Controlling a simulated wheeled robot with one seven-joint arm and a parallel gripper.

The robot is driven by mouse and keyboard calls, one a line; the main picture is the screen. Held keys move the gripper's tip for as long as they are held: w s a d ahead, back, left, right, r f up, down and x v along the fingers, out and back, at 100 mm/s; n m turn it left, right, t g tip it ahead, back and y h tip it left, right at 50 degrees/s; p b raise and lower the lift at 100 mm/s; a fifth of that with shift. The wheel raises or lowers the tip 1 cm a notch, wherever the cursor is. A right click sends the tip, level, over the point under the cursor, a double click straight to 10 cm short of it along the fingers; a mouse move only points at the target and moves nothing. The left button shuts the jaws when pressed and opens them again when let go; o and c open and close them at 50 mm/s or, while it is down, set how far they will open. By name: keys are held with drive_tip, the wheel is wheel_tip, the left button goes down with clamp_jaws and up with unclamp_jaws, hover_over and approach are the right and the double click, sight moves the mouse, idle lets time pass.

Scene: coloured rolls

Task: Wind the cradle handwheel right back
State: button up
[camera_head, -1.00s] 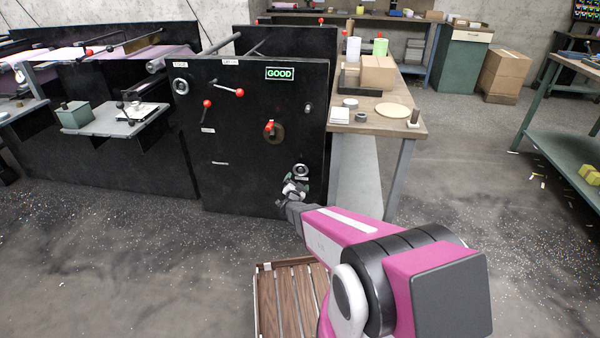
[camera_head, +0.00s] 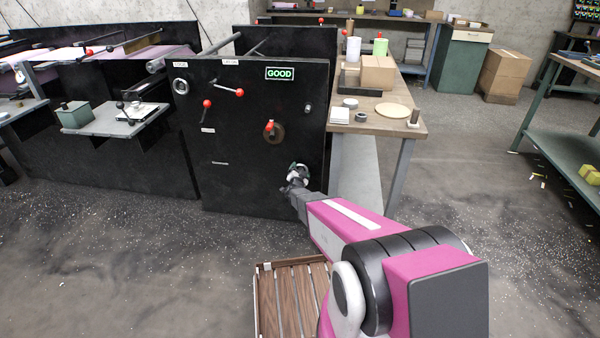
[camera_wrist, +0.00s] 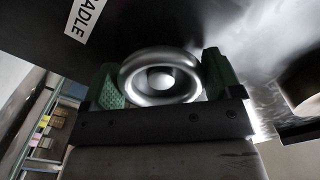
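The cradle handwheel is a round metal ring with a pale hub. It shows in the wrist view (camera_wrist: 160,78) under a white label ending in "ADLE" (camera_wrist: 86,18).
A wooden bench (camera_head: 400,118) stands right of the panel. A slatted wooden platform (camera_head: 290,300) lies on the floor in front.

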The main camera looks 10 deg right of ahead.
drive_tip(key=c, duration=0.3)
drive_tip(key=shift+d+n, duration=0.1)
drive_tip(key=shift+n, duration=2.3)
drive_tip(key=o, duration=0.7)
drive_tip(key=shift+o, duration=0.2)
drive_tip(key=shift+s, duration=0.15)
drive_tip(key=v, duration=1)
drive_tip(key=shift+s, duration=0.25)
